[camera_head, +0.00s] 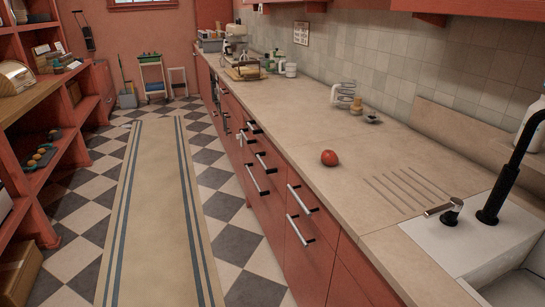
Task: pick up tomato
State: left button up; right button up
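A red tomato (329,158) sits alone on the beige countertop (290,120), near its front edge and left of the drain grooves. Nothing touches it except the counter. Neither my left gripper nor my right gripper shows in the head view.
A white sink (460,245) with a black faucet (505,170) is at the right. Red shelves (40,150) line the left. A long runner (155,215) covers the clear aisle floor.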

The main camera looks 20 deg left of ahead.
aim_at(329, 158)
jog(key=u, duration=0.1)
jog(key=z, duration=1.65)
jog(key=u, duration=1.65)
jog(key=i+j+z, duration=0.25)
jog(key=i+j, duration=0.2)
jog(key=j, duration=0.3)
jog(key=i+j+z, duration=0.3)
jog(key=i+j, duration=0.15)
jog(key=j, duration=0.35)
